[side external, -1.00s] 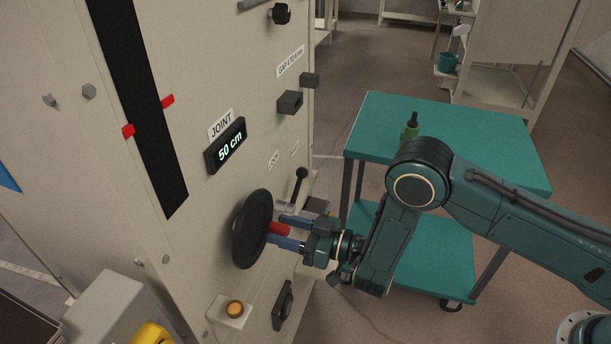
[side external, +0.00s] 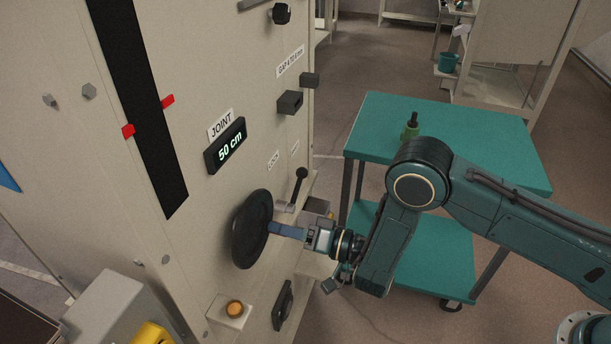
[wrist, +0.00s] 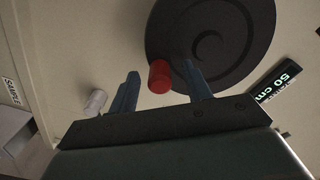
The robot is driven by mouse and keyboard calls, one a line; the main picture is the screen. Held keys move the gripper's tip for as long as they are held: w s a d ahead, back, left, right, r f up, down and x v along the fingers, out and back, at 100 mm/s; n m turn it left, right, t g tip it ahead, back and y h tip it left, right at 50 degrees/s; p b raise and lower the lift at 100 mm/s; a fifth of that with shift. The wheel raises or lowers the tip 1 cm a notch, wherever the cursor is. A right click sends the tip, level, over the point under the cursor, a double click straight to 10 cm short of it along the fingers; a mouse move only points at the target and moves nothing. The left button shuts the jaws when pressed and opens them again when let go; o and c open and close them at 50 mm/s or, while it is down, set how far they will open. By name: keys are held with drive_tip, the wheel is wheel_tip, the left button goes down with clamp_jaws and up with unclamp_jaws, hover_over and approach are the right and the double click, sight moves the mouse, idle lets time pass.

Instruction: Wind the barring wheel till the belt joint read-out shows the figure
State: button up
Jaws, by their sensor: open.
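The dark round barring wheel (side external: 250,230) is on the cream panel, and it fills the upper right of the wrist view (wrist: 225,45). Its red handle (wrist: 159,77) stands out from its face near the rim. The belt joint read-out (side external: 226,146) under the JOINT label shows 50 cm; it also shows in the wrist view (wrist: 280,82). My gripper (wrist: 163,84) is open, its two blue fingers on either side of the red handle, with a gap visible on the left. In the side view my gripper (side external: 275,230) is at the wheel and hides the handle.
A black-knobbed lever (side external: 299,185) stands just right of the wheel. An amber button (side external: 235,309) sits below it. A black belt strip (side external: 140,100) with red marks runs down the panel.

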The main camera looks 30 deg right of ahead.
drive_tip(key=shift+m, duration=1)
drive_tip(key=shift+m, duration=2.7)
drive_tip(key=c, duration=0.9)
drive_tip(key=o, duration=0.9)
drive_tip(key=o, duration=0.9)
